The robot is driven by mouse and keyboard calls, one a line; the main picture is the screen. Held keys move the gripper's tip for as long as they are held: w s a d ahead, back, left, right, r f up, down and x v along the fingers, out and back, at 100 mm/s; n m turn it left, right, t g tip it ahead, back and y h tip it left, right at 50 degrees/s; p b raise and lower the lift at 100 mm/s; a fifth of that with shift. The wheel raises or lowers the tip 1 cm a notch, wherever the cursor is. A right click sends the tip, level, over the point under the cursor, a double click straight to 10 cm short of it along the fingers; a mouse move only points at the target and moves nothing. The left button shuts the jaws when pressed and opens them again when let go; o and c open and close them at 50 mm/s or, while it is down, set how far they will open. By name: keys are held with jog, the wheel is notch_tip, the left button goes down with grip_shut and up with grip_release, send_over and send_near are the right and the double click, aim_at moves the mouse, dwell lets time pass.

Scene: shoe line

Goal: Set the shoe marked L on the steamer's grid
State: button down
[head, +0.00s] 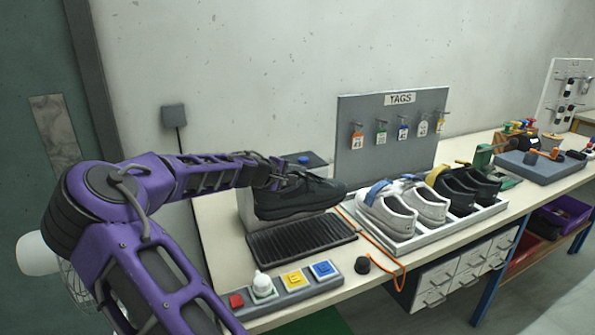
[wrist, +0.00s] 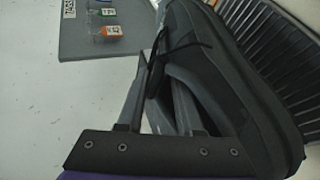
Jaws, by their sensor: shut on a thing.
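A black shoe (head: 300,196) is held up at the left part of the bench, above the back of the dark ribbed steamer grid (head: 290,240). My gripper (head: 277,178) is shut on the shoe from its left side. In the wrist view the gripper (wrist: 160,85) grips the shoe (wrist: 240,95) near its laces. The grid (wrist: 285,60) shows beyond the shoe there. A small gap seems to lie between sole and grid, but I cannot tell its size. I see no L mark on the shoe; the marked face may be hidden.
A white tray (head: 408,246) with white and black shoes stands right of the grid. A grey tag board (head: 385,160) stands behind.

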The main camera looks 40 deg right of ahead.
jog(key=shift+f+b, duration=3.55)
jog(key=shift+f, duration=1.55)
jog(key=shift+c, duration=2.4)
grip_release()
jog(key=p+v, duration=0.1)
jog(key=v, duration=1.6)
jog(key=shift+a+p, duration=0.2)
jog(key=shift+p, duration=0.15)
